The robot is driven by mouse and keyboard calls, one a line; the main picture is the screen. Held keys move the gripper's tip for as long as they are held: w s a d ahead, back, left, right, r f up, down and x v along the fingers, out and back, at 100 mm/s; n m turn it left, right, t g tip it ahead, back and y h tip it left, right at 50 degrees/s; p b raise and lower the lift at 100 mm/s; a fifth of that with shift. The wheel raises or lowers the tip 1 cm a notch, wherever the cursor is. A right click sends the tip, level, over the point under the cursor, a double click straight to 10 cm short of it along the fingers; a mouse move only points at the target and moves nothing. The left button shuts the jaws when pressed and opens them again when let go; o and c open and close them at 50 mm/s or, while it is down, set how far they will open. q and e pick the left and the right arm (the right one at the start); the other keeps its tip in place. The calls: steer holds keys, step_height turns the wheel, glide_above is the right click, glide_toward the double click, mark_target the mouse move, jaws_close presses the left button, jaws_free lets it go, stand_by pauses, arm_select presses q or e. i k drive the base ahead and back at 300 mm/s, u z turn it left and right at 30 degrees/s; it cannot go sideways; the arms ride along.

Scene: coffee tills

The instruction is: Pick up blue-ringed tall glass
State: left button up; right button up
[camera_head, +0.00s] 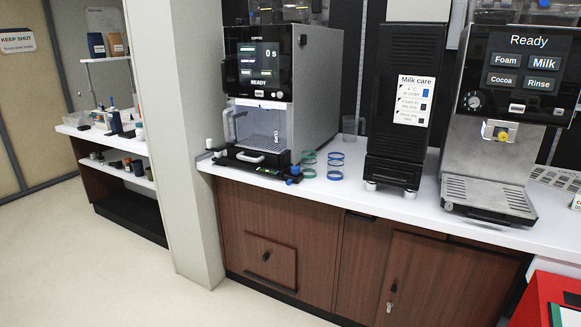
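A clear glass with blue rings (335,166) stands upright on the white counter, between the coffee machine and the tall black unit. Another clear glass with green rings (309,164) stands close to its left, with a small gap between them. Neither of my grippers shows in the head view.
The coffee machine (318,85) stands on the white counter (330,188), left of the glasses, with a black tray at its front. The black unit (400,110) stands to their right, then a steel milk machine (480,165). A pillar (170,120) stands at the counter's left end. Open floor lies in front.

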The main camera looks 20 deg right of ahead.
mark_target(335, 163)
steer(key=u, duration=0.55)
steer(key=i, duration=1.2)
steer(key=z, duration=0.5)
steer(key=i, duration=1.05)
steer(key=z, duration=0.85)
